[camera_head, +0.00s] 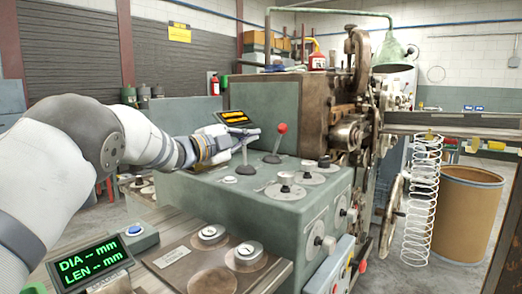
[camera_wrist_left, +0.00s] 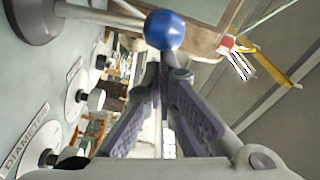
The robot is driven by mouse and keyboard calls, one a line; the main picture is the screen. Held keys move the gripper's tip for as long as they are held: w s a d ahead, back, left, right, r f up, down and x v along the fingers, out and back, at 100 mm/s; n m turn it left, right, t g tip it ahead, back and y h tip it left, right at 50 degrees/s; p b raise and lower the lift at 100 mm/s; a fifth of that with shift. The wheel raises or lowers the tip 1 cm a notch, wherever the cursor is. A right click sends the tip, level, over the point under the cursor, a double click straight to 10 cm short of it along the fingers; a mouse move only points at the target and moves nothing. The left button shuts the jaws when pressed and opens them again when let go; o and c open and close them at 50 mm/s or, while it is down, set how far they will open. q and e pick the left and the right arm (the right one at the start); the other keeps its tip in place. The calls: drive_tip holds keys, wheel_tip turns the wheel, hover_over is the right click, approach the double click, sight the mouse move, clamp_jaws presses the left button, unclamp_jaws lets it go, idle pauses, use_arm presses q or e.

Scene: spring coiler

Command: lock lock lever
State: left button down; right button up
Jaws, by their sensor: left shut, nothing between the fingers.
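My left gripper (camera_head: 247,133) is shut and empty above the green machine housing (camera_head: 310,208). In the left wrist view, its fingertips (camera_wrist_left: 162,68) meet just short of a blue ball knob (camera_wrist_left: 165,30) on a metal rod. The knob is not between the fingers; whether they touch it I cannot tell. In the head view, this lever's rod (camera_head: 245,156) rises from a round base, its top hidden by the gripper. A second lever with a red ball knob (camera_head: 281,128) stands to the right, leaning slightly right. No label shows which is the lock lever. My right gripper is out of view.
A display (camera_head: 88,263) and a blue button (camera_head: 134,230) are at the front left. A hanging spring coil (camera_head: 422,200) and a brown drum (camera_head: 467,213) stand at right.

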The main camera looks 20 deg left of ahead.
use_arm(q)
drive_tip(key=shift+w+a+r+n+t, duration=0.15)
drive_tip(key=shift+w+a+n, duration=0.1)
drive_tip(key=shift+a+n, duration=0.3)
drive_tip(key=shift+w+a+f+n+t, duration=0.15)
drive_tip(key=shift+w+a+n, duration=0.15)
drive_tip(key=shift+a, duration=0.45)
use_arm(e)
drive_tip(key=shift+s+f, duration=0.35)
use_arm(q)
drive_tip(key=shift+a+r, duration=0.1)
drive_tip(key=shift+r, duration=0.05)
drive_tip(key=shift+r, duration=0.1)
drive_tip(key=s+d+r+p, duration=0.1)
drive_tip(key=d+r, duration=0.3)
drive_tip(key=f+p+v, duration=0.2)
drive_tip(key=v, duration=0.8)
drive_tip(key=shift+w+a, duration=0.25)
drive_tip(key=shift+a, duration=0.1)
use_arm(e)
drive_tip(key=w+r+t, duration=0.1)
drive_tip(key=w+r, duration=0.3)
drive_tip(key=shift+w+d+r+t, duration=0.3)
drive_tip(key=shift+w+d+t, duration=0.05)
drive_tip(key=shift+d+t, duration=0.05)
use_arm(q)
drive_tip(key=shift+f, duration=0.15)
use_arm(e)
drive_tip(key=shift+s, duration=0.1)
